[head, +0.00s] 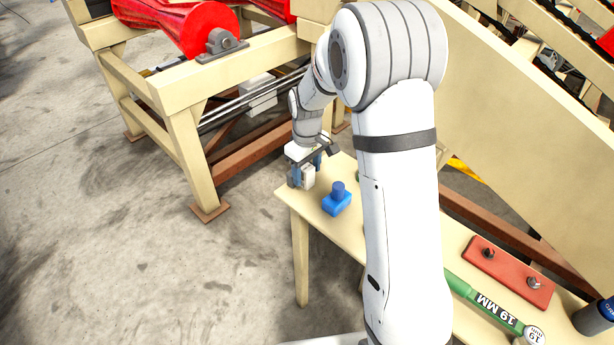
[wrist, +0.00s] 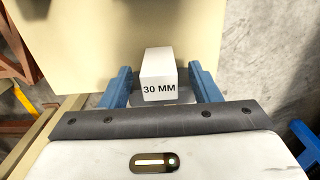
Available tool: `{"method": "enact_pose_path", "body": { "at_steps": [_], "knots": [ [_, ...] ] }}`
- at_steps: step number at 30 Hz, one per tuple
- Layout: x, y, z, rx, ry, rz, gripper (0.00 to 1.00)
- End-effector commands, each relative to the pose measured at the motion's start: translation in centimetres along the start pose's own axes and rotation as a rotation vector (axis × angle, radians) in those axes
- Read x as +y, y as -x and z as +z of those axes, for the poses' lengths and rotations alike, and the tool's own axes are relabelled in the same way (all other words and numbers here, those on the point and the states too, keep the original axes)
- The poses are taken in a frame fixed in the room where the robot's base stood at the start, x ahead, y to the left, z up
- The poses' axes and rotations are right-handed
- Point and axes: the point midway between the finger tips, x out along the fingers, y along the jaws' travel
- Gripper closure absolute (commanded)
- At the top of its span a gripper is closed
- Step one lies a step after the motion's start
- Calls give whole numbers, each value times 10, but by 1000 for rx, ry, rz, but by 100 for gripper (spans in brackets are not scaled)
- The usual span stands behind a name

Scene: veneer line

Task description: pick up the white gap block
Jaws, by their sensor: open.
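The white gap block (wrist: 158,68), marked "30 MM", stands between the two blue fingers of my gripper (wrist: 162,85) in the wrist view, with a narrow space on each side. In the head view my gripper (head: 305,172) is at the far left end of the cream table (head: 318,217), pointing down. The white block (head: 308,176) shows between its fingers there. The gripper is open around the block. Whether the block rests on the table is hidden by the gripper.
A blue block with a round knob (head: 337,201) stands close right of my gripper. A red plate with two knobs (head: 507,273), a green "19 MM" tool (head: 483,303) and a dark cylinder (head: 594,317) are at the near right. A cream machine frame (head: 188,150) stands behind left.

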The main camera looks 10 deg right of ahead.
Motion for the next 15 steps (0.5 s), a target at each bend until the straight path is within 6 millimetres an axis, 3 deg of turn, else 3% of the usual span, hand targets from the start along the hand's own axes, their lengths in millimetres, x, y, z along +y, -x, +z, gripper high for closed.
{"method": "enact_pose_path", "body": {
  "at_steps": [4, 12, 15],
  "knots": [
    [0, -17, 0, -2, 0, -1, 44],
    [1, -19, 0, 1, -1, 1, 44],
    [0, -19, 0, 1, -1, 0, 52]
  ]
}}
